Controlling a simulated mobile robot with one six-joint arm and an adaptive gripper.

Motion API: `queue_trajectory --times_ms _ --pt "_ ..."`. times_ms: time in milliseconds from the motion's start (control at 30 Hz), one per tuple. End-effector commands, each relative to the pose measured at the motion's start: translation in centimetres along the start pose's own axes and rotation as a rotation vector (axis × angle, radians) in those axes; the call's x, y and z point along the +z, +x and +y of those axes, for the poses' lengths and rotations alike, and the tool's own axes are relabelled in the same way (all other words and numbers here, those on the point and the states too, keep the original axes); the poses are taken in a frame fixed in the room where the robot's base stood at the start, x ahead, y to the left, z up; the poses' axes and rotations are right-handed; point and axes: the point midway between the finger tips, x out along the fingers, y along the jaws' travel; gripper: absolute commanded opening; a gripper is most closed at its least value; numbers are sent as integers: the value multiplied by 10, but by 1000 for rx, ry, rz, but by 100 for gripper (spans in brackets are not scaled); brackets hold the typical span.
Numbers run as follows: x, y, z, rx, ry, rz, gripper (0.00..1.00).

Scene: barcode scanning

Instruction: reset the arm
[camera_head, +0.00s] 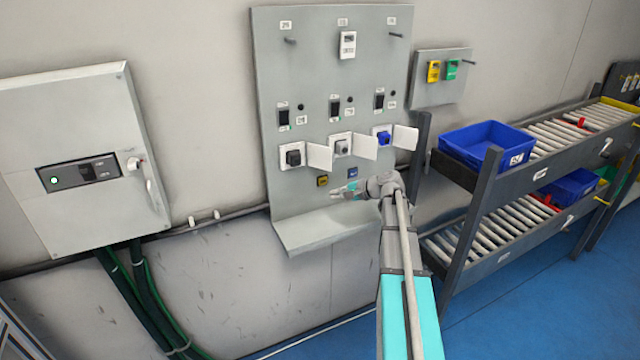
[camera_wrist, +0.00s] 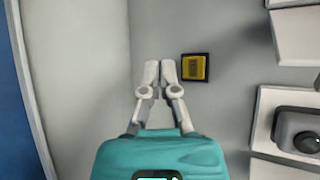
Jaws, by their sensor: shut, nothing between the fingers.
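My arm (camera_head: 402,280) reaches up from the bottom of the head view toward the grey wall panel. My gripper (camera_head: 338,192) is in front of the panel's lower part and points left. In the wrist view, my gripper (camera_wrist: 160,68) has its two fingertips together with nothing between them. A small yellow block (camera_wrist: 195,67) in a dark frame is just right of the fingertips there. The yellow block also shows in the head view (camera_head: 322,181). Whether the fingers touch the panel cannot be told.
The panel (camera_head: 300,60) bears switches, sockets with open white flaps (camera_head: 364,146) and a lower ledge (camera_head: 310,232). A grey cabinet (camera_head: 70,200) hangs at left. A roller rack (camera_head: 520,185) with blue bins (camera_head: 487,143) stands at right.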

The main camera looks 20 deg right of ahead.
Motion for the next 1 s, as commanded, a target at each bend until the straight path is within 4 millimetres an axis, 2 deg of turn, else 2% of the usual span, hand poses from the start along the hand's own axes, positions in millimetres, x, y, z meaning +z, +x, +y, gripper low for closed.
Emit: queue_trajectory --times_ms 667,767,867,1000 --pt "4 2 1 8 -6 -2 0" --pt "14 7 4 36 -29 -8 0" --pt "33 15 9 88 -70 -20 0" --pt "72 31 23 200 -163 -47 0"
